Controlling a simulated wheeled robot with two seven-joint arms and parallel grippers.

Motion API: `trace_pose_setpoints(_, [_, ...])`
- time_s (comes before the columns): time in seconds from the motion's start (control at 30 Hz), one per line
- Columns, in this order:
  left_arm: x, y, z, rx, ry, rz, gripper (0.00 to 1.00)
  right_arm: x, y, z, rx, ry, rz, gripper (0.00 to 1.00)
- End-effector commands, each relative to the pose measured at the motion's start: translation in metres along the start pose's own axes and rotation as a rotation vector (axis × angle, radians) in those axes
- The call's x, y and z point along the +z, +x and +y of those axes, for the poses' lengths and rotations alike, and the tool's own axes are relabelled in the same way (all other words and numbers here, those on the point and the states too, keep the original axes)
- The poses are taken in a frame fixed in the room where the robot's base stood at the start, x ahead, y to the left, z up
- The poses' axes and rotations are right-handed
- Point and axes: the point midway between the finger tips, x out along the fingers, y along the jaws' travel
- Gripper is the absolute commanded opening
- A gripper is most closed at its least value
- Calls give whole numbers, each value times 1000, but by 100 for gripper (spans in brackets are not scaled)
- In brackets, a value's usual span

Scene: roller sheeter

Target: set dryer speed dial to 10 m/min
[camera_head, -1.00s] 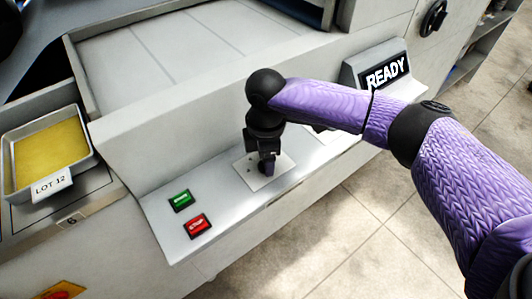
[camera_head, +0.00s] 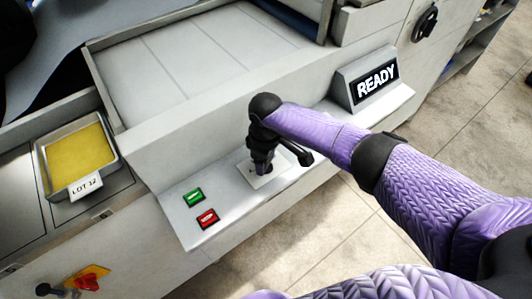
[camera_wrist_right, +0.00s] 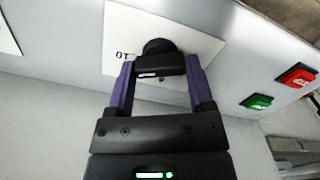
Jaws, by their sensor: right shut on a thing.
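The dryer speed dial is a round black knob (camera_wrist_right: 160,46) on a white label plate (camera_wrist_right: 205,46). A dark "10" mark shows on the plate beside the knob, seen upside down. My right gripper (camera_wrist_right: 160,68) is shut on the knob, pointing at the panel. In the head view the right gripper (camera_head: 259,170) comes down from above onto the plate (camera_head: 277,178), and the gripper hides most of the knob. The knob's pointer and exact setting cannot be read. My left gripper is not in view.
A green button (camera_head: 193,195) and a red button (camera_head: 207,218) sit left of the dial plate. A READY display (camera_head: 376,81) stands at the right. A tray labelled LOT 12 (camera_head: 115,165) lies left. A red switch on yellow (camera_head: 86,283) is at the lower left.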

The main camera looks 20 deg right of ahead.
Motion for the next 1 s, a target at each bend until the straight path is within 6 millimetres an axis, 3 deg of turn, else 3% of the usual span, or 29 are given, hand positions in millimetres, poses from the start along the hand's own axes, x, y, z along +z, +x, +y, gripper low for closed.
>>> trace_pose_setpoints(0.77, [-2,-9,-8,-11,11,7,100,-1,-1,0,1,94,3,9])
trace_pose_setpoints(0.8, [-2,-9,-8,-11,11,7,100,-1,-1,0,1,94,3,76])
trace_pose_setpoints(0.9, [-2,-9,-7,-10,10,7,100,-1,-1,0,1,93,3,97])
trace_pose_setpoints(1.0, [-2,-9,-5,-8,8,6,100,-1,0,0,1,93,2,100])
